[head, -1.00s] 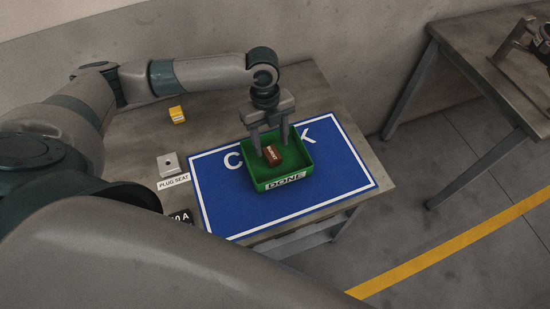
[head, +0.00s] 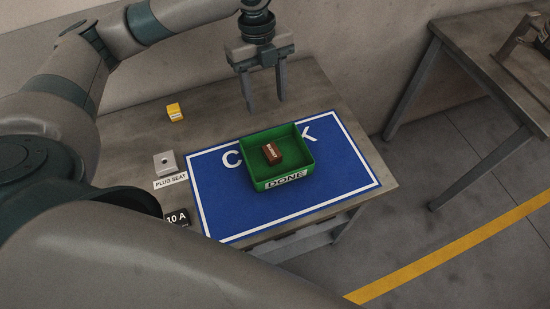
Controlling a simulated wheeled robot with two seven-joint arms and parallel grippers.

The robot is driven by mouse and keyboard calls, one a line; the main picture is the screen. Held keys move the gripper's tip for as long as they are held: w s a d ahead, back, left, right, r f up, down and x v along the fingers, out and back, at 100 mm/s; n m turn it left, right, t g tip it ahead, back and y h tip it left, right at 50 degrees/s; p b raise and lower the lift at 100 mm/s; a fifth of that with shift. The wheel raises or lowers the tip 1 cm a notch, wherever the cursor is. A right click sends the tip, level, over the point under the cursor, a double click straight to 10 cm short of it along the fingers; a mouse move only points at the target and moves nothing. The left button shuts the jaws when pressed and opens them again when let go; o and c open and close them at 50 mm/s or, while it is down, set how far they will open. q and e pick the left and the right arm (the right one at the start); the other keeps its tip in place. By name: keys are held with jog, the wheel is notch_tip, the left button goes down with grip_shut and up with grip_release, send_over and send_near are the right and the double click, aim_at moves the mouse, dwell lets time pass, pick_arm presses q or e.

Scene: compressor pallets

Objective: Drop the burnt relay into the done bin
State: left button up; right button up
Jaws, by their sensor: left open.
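The burnt relay (head: 272,153), a small brown block with a white label, lies inside the green done bin (head: 286,182) on its floor. The bin stands on the blue mat with a white border and shows the word DONE on its front. My left gripper (head: 265,107) is open and empty, raised above and behind the bin, apart from the relay. My right gripper is not in view.
A yellow block (head: 175,111) sits at the back left of the table. A grey plug seat (head: 165,163) and a black 10 A block (head: 178,218) are left of the blue mat (head: 225,215). Another table (head: 480,70) stands at the right, across a floor gap.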

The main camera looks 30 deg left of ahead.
pick_arm(q)
jog(key=shift+w+a+r, duration=0.1)
jog(key=shift+a+r, duration=0.05)
jog(key=shift+r, duration=1.15)
